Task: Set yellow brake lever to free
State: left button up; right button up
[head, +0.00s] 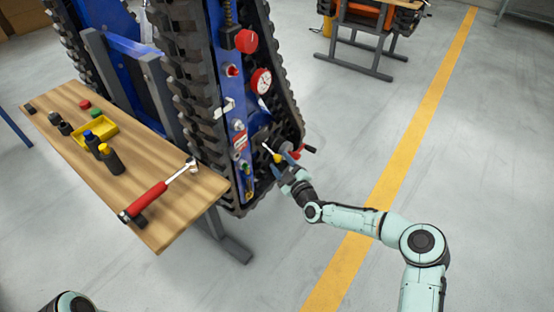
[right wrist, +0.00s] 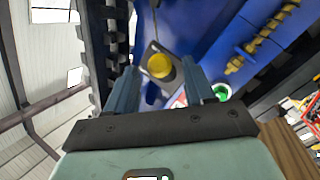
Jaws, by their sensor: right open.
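The yellow brake lever (head: 267,147) shows as a small yellow end low on the blue side panel of the tracked carrier (head: 222,130). In the right wrist view its round yellow knob (right wrist: 160,66) faces the camera in front of a grey plate. My right gripper (head: 279,166) is at the lower end of the panel, close to the lever. In the right wrist view its two fingers (right wrist: 160,84) are apart, with the knob between or just beyond their tips; contact cannot be told. The lever's shaft is mostly hidden. My left gripper is out of view.
A red-tipped handle (head: 308,149) sticks out just right of the lever. A gauge (head: 261,81) and red knob (head: 246,41) sit higher on the panel. A wooden bench (head: 175,205) with a red-handled wrench (head: 150,195) stands left. The floor to the right is clear.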

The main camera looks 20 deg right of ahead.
aim_at(278, 158)
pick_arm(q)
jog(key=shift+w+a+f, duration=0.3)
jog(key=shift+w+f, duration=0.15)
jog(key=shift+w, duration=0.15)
pick_arm(e)
jog(key=shift+x, duration=1.75)
grip_shut()
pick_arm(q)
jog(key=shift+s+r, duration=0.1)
